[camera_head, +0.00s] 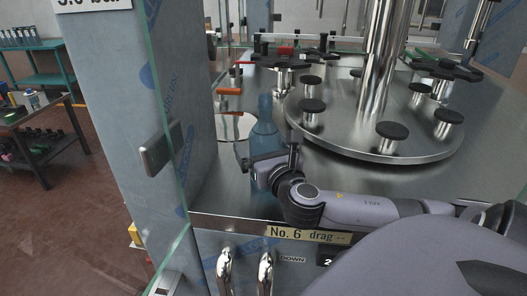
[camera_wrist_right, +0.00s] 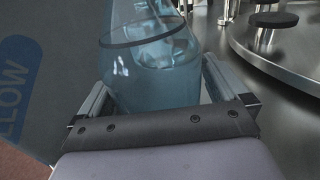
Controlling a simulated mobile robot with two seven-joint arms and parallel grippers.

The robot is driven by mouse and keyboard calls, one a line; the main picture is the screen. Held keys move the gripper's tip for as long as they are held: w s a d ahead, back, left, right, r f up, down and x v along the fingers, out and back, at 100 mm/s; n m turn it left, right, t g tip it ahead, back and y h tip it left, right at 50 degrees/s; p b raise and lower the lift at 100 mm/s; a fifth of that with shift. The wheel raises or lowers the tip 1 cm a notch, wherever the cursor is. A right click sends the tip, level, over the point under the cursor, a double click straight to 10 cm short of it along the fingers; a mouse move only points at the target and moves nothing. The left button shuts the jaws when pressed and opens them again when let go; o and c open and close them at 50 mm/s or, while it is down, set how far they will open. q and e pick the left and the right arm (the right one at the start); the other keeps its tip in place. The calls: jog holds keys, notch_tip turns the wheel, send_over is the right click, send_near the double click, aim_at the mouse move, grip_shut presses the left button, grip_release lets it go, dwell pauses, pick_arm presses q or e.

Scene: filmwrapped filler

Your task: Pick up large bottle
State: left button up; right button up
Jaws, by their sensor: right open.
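The large bottle (camera_head: 265,137) is translucent blue and stands upright on the steel machine deck, near its front left. My right gripper (camera_head: 270,163) reaches in from the right and hides part of the bottle's lower body. In the right wrist view, the bottle (camera_wrist_right: 155,62) stands between the two fingers of my open right gripper (camera_wrist_right: 152,88), one finger on each side. I cannot tell whether either finger touches it. My left gripper is not in view.
A round steel turntable (camera_head: 375,148) with several black-topped pedestals stands right of the bottle. A wrapped pillar (camera_head: 172,85) and a glass panel edge are close on the left. The "No. 6" label (camera_head: 308,235) and metal handles (camera_head: 265,272) are on the front panel.

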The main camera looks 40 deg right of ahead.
jog(key=c, duration=1)
jog(key=shift+r, duration=0.15)
